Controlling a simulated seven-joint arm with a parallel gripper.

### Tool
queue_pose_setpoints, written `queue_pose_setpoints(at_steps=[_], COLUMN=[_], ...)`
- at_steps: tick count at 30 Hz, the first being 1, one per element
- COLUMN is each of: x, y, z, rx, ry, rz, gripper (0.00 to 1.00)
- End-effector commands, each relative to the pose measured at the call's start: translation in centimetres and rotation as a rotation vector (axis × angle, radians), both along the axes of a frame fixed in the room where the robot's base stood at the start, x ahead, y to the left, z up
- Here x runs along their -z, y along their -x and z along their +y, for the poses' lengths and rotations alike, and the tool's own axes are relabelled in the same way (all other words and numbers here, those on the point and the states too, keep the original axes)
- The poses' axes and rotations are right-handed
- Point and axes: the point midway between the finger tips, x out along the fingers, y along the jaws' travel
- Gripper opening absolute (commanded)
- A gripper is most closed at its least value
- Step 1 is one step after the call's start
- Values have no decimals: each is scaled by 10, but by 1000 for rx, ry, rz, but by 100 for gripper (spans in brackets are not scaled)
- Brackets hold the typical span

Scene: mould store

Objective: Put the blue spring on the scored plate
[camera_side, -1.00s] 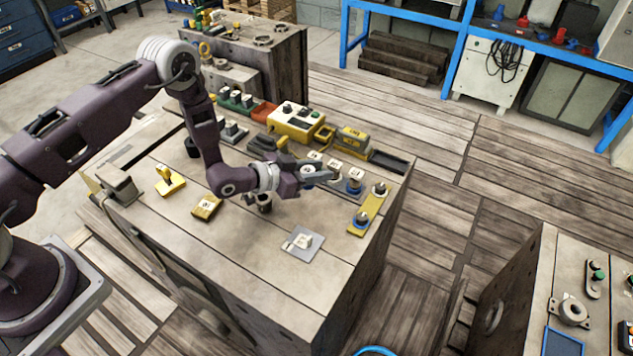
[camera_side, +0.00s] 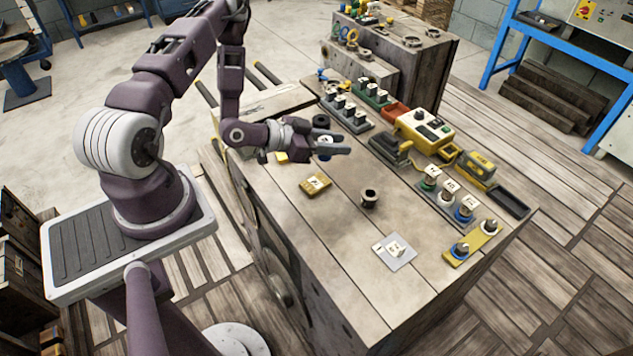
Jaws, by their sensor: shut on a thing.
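My gripper (camera_side: 335,146) is at the left of the wooden bench top, above the surface, pointing right. It is shut on a small pale-and-blue piece (camera_side: 325,153), which looks like the blue spring; the jaws hide part of it. A flat grey plate (camera_side: 402,263) lies near the bench's front right and appears to be the scored plate. White tags (camera_side: 394,249) sit on it, and its score lines are too small to make out. The gripper is well apart from the plate, up and left of it.
A rack (camera_side: 440,207) with green, grey and blue pieces and a yellow strip (camera_side: 477,243) with two posts lie right. A yellow control box (camera_side: 424,130) stands behind. Bare boards surround the plate.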

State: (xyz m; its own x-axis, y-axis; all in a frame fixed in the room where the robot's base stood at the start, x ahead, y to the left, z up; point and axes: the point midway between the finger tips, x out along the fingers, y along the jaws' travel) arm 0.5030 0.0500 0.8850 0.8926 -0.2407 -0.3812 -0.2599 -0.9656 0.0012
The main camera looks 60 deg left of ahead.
Motion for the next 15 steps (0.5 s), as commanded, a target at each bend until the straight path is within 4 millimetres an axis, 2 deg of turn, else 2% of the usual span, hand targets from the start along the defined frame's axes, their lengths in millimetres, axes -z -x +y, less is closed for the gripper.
queue_pose_setpoints(at_steps=[2,4,15], x=[-7,-3,74], y=[13,17,19], z=[10,13,13], rx=[-28,-38,-38], ry=[2,0,0], rz=[2,1,2], gripper=[0,0,0])
